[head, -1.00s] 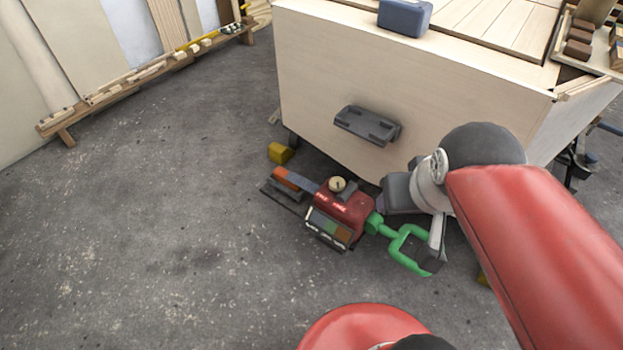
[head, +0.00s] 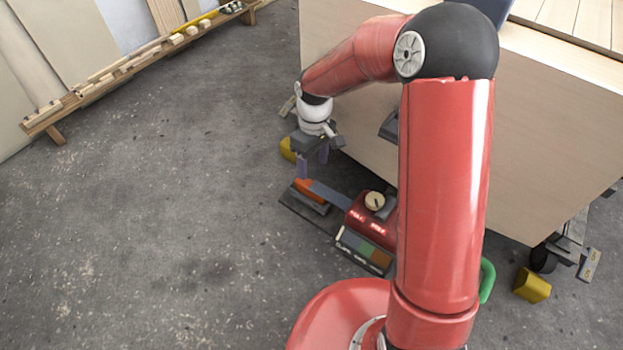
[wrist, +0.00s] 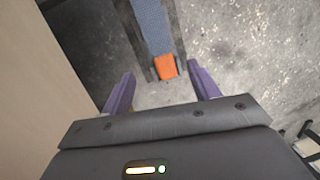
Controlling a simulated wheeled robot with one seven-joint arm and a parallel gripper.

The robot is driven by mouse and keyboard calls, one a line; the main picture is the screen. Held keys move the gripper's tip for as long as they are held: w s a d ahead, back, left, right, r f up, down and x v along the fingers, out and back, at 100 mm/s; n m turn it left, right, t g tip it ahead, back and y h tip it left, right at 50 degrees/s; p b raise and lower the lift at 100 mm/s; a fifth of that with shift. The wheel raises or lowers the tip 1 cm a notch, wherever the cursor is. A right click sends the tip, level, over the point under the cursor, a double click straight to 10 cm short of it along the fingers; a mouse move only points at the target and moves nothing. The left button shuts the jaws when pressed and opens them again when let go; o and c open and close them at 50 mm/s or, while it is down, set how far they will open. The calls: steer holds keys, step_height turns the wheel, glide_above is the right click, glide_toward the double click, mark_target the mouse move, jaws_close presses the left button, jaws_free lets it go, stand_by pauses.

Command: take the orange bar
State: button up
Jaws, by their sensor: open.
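The orange bar (head: 312,191) sits at the far-left end of a blue-grey strip on a red machine low by the floor. In the wrist view the orange bar (wrist: 166,67) shows as a small block at the end of the strip, ahead of my fingers and a little right of the middle between them. My gripper (head: 312,166) is just above the bar in the head view, with two purple fingers pointing down. In the wrist view my gripper (wrist: 160,78) is open, with nothing between the fingers. I cannot tell the exact height left between fingertips and bar.
The red machine (head: 372,221) carries a round cream knob and a panel; my arm hides its right part. The plywood hull (head: 350,60) rises close behind my gripper. Yellow blocks (head: 532,286) stand on the floor. The grey floor at left is free up to a low wooden rack (head: 130,66).

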mark_target(313, 185)
steer(key=f, duration=0.3)
steer(key=s+f, duration=0.1)
steer(key=f, duration=0.1)
steer(key=f+b, duration=0.1)
steer(key=f, duration=0.2)
steer(key=shift+s+a+f, duration=0.1)
steer(key=shift+s+f, duration=0.05)
steer(key=shift+f, duration=0.15)
steer(key=c, duration=1.3)
